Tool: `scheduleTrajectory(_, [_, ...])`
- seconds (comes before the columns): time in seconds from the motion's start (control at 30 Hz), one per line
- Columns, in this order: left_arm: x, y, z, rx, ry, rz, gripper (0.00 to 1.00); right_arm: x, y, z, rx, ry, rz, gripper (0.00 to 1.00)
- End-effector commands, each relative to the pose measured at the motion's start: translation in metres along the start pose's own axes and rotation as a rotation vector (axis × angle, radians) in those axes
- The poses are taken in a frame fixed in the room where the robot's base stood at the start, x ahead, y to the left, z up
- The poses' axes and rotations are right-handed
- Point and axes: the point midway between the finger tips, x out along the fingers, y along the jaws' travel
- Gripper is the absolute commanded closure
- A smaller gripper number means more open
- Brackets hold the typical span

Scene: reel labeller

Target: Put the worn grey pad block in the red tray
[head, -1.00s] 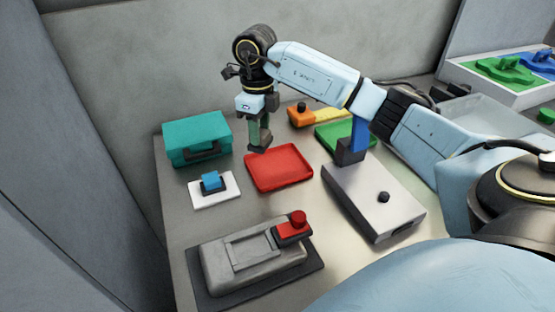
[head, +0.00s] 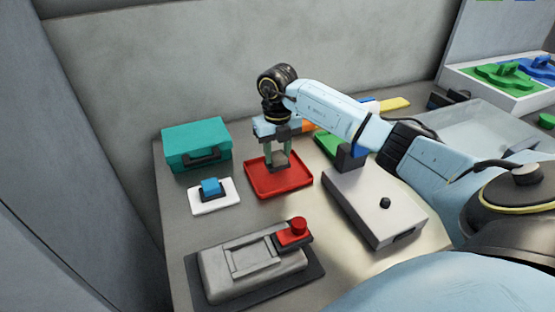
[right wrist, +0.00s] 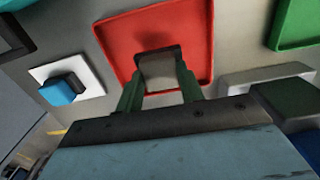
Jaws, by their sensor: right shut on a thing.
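The red tray (head: 283,187) lies flat on the table, and it also shows in the right wrist view (right wrist: 195,30). My right gripper (head: 278,163) is over the tray, pointing down. Its green fingers are shut on the worn grey pad block (right wrist: 162,72), which also shows between the fingertips in the head view (head: 280,158). The block is over the tray, with a dark shadow on the tray floor beside it. I cannot tell whether the block touches the tray floor. My left gripper is not in view.
A blue block on a white pad (head: 213,195) and a teal case (head: 196,143) stand left of the tray. A grey device with a red knob (head: 255,262) is in front. A grey box (head: 375,205) and a green tray (head: 328,144) are to the right.

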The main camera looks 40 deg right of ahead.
Motion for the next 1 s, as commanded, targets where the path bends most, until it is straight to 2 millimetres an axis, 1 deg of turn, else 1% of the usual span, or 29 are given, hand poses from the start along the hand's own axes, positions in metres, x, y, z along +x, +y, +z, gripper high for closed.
scheduleTrajectory(0.03, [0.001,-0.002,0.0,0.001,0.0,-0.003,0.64,0.01,0.0,-0.001,0.001,0.005,0.001,0.9])
scheduleTrajectory(0.1, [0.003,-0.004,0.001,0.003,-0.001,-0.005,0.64,0.02,0.0,-0.001,0.0,0.004,0.001,0.9])
scheduleTrajectory(0.17, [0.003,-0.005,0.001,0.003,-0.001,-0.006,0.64,0.026,0.0,-0.001,-0.001,0.002,0.001,0.9])
scheduleTrajectory(0.4, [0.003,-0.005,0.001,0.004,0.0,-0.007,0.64,0.026,0.0,0.0,-0.002,0.001,0.0,0.9])
scheduleTrajectory(0.53, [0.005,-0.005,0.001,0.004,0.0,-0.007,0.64,0.03,0.0,0.0,-0.002,0.001,0.0,0.9])
scheduleTrajectory(0.57, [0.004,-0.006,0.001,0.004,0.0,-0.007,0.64,0.03,0.0,-0.001,-0.002,0.002,-0.001,0.6])
scheduleTrajectory(0.7, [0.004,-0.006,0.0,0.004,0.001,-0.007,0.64,0.029,0.0,-0.001,-0.002,0.002,0.0,0.42])
scheduleTrajectory(1.0, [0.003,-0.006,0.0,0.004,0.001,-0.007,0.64,0.028,0.0,0.0,-0.002,0.001,0.0,0.41])
